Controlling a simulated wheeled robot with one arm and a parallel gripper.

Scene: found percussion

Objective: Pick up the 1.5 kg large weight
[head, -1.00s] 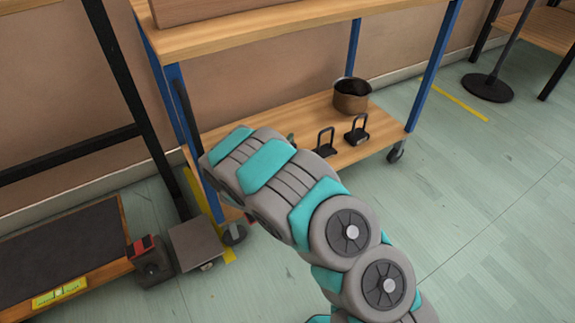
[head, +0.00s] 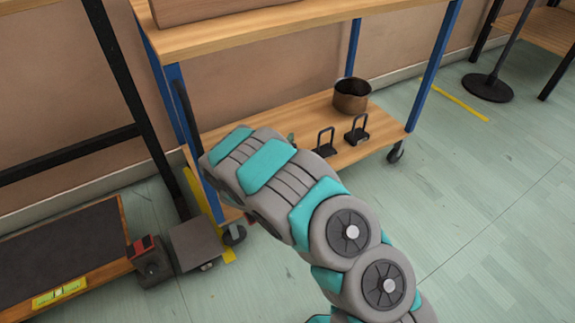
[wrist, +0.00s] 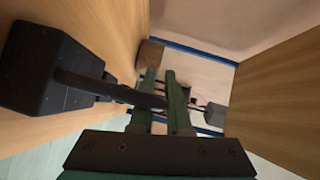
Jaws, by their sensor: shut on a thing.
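In the wrist view a big black weight (wrist: 45,68) with a bar handle (wrist: 95,84) fills the left side. My gripper (wrist: 160,88) has green fingers close together, shut on the handle, which runs in between them. The weight is by the wooden lower shelf; I cannot tell whether it still touches the board. In the head view my arm hides this weight and most of the gripper.
The lower shelf (head: 225,135) also bears two smaller black weights with handles, one left (head: 325,143) and one right (head: 357,130), and a brown pot (head: 351,95). The upper shelf (head: 270,28) is close above.

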